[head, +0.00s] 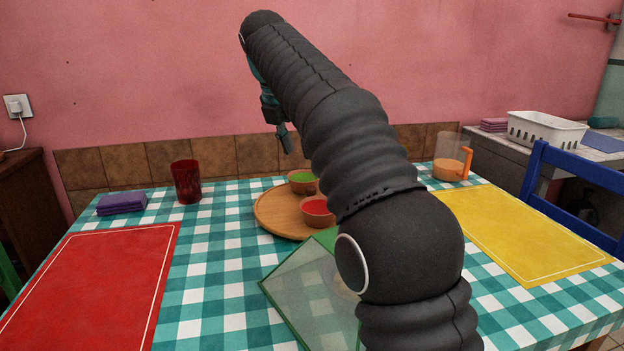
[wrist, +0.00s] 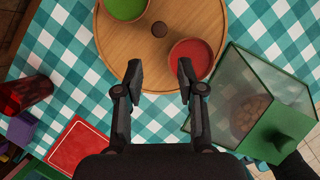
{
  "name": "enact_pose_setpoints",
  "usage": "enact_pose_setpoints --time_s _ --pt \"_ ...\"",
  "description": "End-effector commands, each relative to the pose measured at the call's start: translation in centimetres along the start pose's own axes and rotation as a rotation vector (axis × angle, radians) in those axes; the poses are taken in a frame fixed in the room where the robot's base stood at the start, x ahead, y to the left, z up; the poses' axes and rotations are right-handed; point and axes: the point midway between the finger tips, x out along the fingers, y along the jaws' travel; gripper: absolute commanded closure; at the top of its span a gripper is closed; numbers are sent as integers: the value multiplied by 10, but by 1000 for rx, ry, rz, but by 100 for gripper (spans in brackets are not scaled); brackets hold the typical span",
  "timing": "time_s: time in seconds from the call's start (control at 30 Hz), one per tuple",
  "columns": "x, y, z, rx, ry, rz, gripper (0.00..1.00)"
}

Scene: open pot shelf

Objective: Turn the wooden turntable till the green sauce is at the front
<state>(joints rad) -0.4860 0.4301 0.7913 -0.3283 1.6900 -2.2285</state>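My gripper (wrist: 160,73) is open and empty above the turntable's near part. Its right fingertip overlaps the red bowl's edge in the wrist view.
A green-framed glass box (head: 312,290) stands close in front of the turntable. A red tumbler (head: 186,181) and purple napkins (head: 122,203) are to the left, a jug of orange liquid (head: 450,160) to the right. Red (head: 95,285) and yellow (head: 520,235) mats lie at the sides.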

Motion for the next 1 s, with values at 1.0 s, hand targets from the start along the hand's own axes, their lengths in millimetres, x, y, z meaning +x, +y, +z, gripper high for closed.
enact_pose_setpoints --time_s 1.0 --pt "135 -1 0 1 1 -1 61"
